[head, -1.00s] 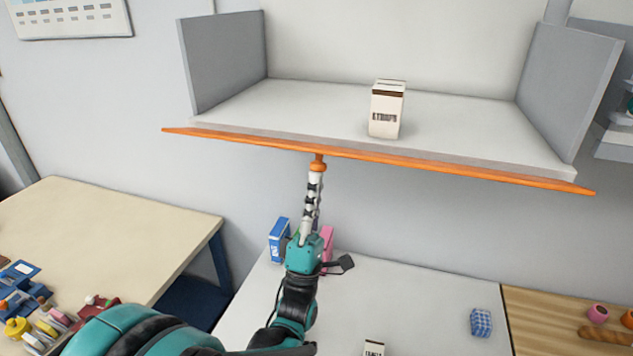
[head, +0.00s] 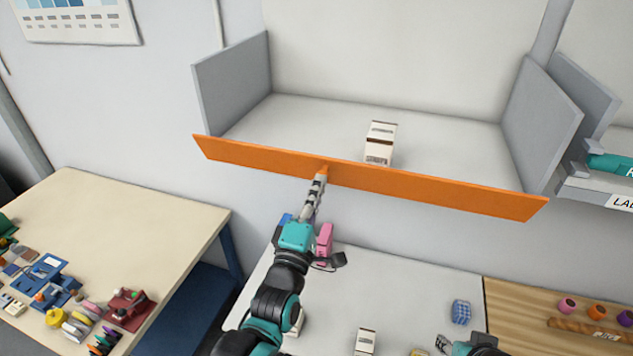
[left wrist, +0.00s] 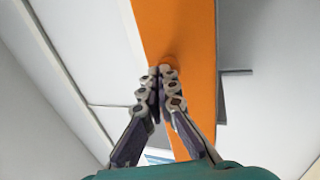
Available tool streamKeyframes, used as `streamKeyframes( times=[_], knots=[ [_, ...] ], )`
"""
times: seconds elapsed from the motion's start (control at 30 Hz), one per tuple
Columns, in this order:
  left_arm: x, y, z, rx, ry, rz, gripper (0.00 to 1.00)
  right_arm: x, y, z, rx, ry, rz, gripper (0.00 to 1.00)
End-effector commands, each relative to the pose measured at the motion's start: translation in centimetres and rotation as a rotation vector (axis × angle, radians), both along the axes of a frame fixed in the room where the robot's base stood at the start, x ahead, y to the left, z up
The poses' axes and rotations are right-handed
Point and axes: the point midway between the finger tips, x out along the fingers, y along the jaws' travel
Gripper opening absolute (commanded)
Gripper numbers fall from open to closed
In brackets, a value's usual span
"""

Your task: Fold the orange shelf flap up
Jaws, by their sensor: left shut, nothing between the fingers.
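The orange shelf flap (head: 430,192) runs along the front edge of the grey wall shelf (head: 290,118). Its broad front face shows, tilted up from the shelf edge. A small orange knob (head: 324,169) sits on the flap left of its middle. My left gripper (head: 321,178) is shut and empty, with its fingertips at the knob. In the left wrist view the shut fingertips (left wrist: 160,70) meet the flap (left wrist: 180,30) by the knob; the exact contact is hard to tell.
A white and brown carton (head: 380,144) stands on the shelf behind the flap. Below are a white table (head: 400,290) with a pink box (head: 325,240) and a blue checked block (head: 461,311), and a cream table (head: 130,230) with several small items at left.

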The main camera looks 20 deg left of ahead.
Motion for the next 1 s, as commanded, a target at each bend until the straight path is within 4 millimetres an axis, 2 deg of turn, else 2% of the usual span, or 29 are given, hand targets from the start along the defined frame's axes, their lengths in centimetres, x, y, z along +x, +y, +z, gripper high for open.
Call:
streamKeyframes(
  times=[0.1,0.4,1.0],
  knots=[
    [0.5,0.0,0.9,0.000,-0.002,0.001,0.00,0.0,0.0,0.8,0.000,0.000,0.000,0.40],
    [1.6,0.0,1.9,0.000,-0.003,0.001,0.00,0.0,0.0,1.3,0.000,0.000,0.000,0.40],
    [2.0,0.0,2.2,0.000,-0.003,0.001,0.00,0.0,0.0,1.3,0.000,0.000,0.000,0.40]
  ],
)
